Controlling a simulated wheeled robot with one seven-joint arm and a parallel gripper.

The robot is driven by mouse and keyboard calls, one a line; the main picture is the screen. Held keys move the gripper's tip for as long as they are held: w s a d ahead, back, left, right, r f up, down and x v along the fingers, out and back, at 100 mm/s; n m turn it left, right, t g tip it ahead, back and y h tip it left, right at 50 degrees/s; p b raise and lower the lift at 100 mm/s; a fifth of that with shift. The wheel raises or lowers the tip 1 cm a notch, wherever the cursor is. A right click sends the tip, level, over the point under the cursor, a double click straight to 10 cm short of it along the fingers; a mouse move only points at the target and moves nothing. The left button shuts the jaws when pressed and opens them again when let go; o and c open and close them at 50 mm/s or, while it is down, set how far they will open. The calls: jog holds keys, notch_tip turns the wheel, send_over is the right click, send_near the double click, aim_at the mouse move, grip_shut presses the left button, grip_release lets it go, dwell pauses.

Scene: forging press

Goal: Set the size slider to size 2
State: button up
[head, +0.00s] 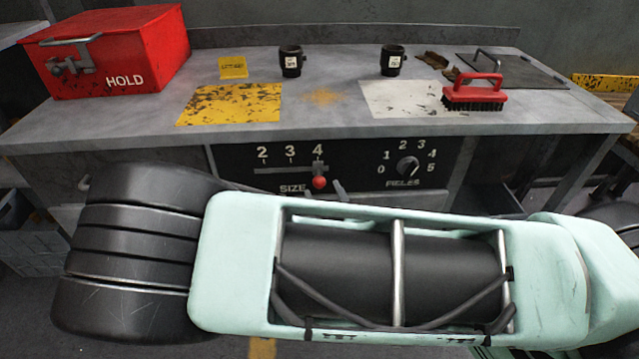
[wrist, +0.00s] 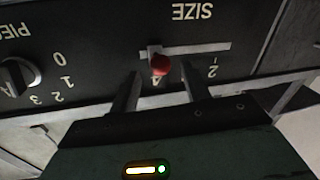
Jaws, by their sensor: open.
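The size slider is a red ball knob (head: 319,182) on a slotted scale in the black front panel (head: 235,158). In the head view it stands under the 4, at the right end of the marks 2, 3 and 4. The knob (wrist: 160,65) also shows in the wrist view, where the panel appears upside down. My gripper (wrist: 160,82) is open, its two fingers on either side of the knob in the picture, with visible gaps. I cannot tell whether the fingertips reach the knob's depth. In the head view my arm hides most of the gripper.
A PIECES dial (head: 407,167) sits right of the slider. On the bench above are a red HOLD box (head: 110,50), two black cups (head: 291,61) and (head: 392,60), a red-handled brush (head: 475,93) and a yellow plate (head: 232,103). The bench edge overhangs the panel.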

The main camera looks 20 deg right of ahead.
aim_at(321, 187)
jog(key=shift+w+d, duration=0.15)
jog(key=shift+w, duration=0.95)
jog(key=shift+w+d, duration=0.1)
jog(key=shift+w, duration=0.95)
grip_shut()
jog(key=w+a, duration=0.1)
jog(key=a, duration=0.3)
jog(key=w+a, duration=0.1)
jog(key=a, duration=0.3)
jog(key=w+a+b, duration=0.1)
jog(key=a, duration=0.3)
jog(key=shift+w, duration=0.4)
grip_release()
jog(key=shift+a, duration=0.1)
